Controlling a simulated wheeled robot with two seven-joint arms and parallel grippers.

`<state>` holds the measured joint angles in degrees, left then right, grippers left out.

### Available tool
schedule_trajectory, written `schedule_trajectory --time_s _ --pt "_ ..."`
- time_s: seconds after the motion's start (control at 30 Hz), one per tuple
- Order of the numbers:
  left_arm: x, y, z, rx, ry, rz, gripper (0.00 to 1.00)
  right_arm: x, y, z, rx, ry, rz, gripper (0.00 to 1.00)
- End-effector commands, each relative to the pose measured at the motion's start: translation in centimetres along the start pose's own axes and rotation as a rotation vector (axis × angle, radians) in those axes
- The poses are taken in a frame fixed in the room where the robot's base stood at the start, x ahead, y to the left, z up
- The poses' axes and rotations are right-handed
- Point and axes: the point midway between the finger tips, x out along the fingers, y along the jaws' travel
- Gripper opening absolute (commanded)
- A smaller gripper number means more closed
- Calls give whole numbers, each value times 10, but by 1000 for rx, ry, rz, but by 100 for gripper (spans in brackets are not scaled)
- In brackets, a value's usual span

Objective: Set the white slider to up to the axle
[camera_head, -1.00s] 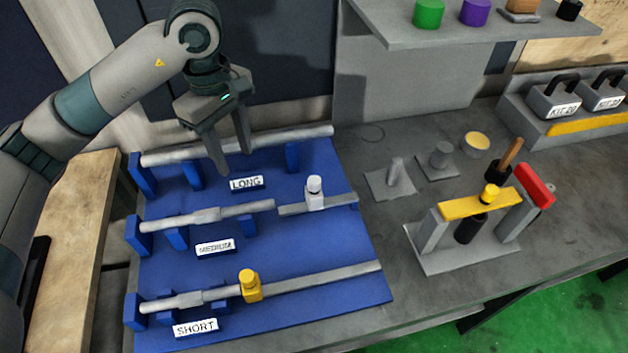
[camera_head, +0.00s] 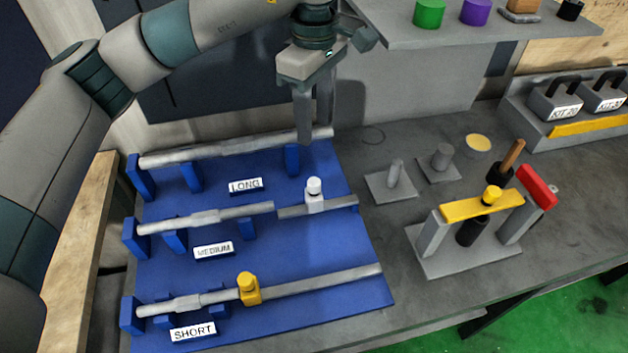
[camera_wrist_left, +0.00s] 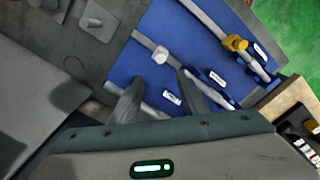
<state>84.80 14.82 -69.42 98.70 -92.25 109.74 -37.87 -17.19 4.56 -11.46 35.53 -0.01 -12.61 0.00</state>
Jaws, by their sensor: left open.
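The white slider (camera_head: 314,203) sits on a grey rail (camera_head: 340,206) at the right of the MEDIUM row. The medium axle (camera_head: 205,217) lies left of it on blue supports; its right end is near the rail's left end, and a stretch of bare rail separates slider and axle. My left gripper (camera_head: 313,135) is open and empty, pointing down, above and behind the slider near the long axle's right end. In the left wrist view, the white slider (camera_wrist_left: 160,54) shows beyond and between the open fingers (camera_wrist_left: 158,88), not touched. My right gripper is out of view.
The long axle (camera_head: 230,149) lies behind. A yellow slider (camera_head: 248,290) sits on the SHORT row in front. A grey fixture with a yellow bar (camera_head: 480,205) and red handle stands right, and a shelf (camera_head: 440,32) overhangs at back right.

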Motion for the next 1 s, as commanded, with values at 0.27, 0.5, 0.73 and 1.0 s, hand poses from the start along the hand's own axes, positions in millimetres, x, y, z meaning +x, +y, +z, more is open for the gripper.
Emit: schedule_trajectory --time_s 0.27,0.5,0.73,1.0 --pt "18 0 0 0 -1 -3 41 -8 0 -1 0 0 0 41" --pt "54 -1 0 0 -2 -4 41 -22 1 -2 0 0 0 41" --pt "96 -1 0 -1 -1 -5 41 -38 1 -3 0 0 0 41" --pt "142 -1 0 -1 -1 -3 41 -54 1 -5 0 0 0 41"
